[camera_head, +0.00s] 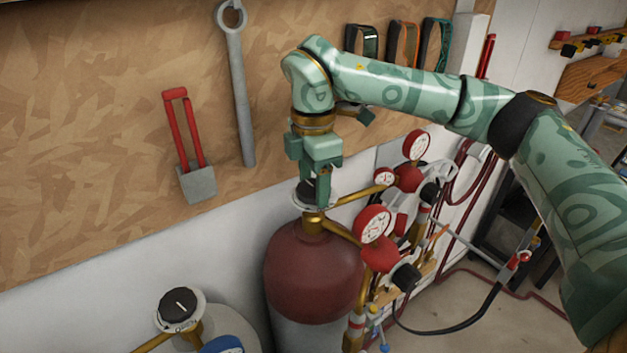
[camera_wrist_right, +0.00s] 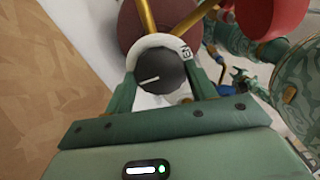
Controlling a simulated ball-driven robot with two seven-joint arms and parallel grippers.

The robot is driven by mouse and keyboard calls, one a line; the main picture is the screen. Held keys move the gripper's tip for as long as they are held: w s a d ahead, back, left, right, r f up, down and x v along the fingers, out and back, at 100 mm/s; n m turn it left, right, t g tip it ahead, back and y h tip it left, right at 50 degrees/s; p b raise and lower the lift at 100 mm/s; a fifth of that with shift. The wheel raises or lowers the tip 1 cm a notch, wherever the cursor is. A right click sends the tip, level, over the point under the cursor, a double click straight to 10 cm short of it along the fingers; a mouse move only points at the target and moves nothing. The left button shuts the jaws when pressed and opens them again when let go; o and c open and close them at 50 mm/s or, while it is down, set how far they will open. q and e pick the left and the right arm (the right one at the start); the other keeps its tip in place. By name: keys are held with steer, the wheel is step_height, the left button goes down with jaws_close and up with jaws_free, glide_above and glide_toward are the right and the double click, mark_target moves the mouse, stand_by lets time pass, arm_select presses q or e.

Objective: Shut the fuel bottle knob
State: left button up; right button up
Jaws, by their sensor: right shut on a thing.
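The fuel bottle (camera_head: 312,270) is the red-topped cylinder in the middle of the head view, against the wall. Its dark knob (camera_head: 307,189) sits on a white ring at the top of a brass valve. My right gripper (camera_head: 318,190) points down over this knob and is shut on it. In the right wrist view, the black knob (camera_wrist_right: 161,79) with a white mark line lies between the two green fingers of my right gripper (camera_wrist_right: 165,85). The white ring (camera_wrist_right: 168,44) shows around it. The left gripper is in neither view.
A second bottle (camera_head: 228,325) with a black knob (camera_head: 180,305) stands at the lower left. Red gauges (camera_head: 372,224), regulators and hoses (camera_head: 470,328) crowd the right side of the fuel bottle. A wrench (camera_head: 238,95) and a red-handled tool (camera_head: 197,180) hang on the board behind.

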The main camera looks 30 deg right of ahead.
mark_target(314, 187)
steer(key=shift+r, duration=0.15)
steer(key=o, duration=1)
step_height(314, 187, up, 16)
steer(key=shift+r+p, duration=0.1)
steer(key=shift+p, duration=0.25)
